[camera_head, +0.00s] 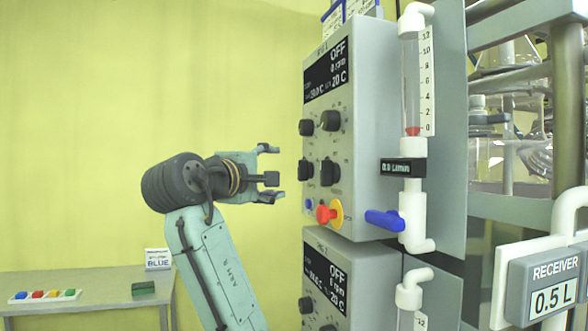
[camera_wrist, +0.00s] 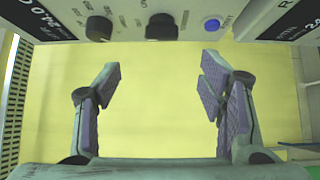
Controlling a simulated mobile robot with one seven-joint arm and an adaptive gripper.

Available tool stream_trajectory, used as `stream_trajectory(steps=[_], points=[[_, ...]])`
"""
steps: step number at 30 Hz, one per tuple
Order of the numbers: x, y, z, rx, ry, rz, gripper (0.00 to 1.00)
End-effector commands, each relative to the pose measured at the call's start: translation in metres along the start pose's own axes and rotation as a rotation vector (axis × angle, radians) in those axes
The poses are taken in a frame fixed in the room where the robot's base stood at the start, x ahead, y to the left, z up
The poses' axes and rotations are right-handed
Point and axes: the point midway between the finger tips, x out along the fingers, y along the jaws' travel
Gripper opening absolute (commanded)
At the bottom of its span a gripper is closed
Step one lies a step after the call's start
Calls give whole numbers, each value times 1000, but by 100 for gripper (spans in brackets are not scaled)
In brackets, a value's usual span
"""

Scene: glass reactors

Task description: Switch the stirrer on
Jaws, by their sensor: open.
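The upper grey control box (camera_head: 378,75) has a dark display reading OFF, 0 rpm and 20 C. Its front carries two round black knobs (camera_head: 330,121) above two black switch-like knobs (camera_head: 328,172). Below them are a blue button (camera_head: 308,204) and a red button on a yellow base (camera_head: 337,212). My gripper (camera_head: 272,172) is open and empty, to the left of this panel and apart from it, near the lower knobs' height. In the wrist view, two black knobs (camera_wrist: 162,27) and a blue button (camera_wrist: 212,25) show beyond my open fingers. The knob labels are too small to read surely.
A second control box (camera_head: 372,275), also showing OFF, sits below. A clear tube (camera_head: 411,85) with a blue valve handle (camera_head: 384,220) is on the box's right side. A table (camera_head: 90,278) with coloured buttons stands at lower left.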

Motion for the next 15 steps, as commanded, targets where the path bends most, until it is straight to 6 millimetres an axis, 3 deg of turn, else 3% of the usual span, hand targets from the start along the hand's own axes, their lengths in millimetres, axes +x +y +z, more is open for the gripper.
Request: stream_trajectory(steps=[5,15], points=[[16,1,9,-18,-30,-23,63],[78,1,10,-16,-26,-22,63]])
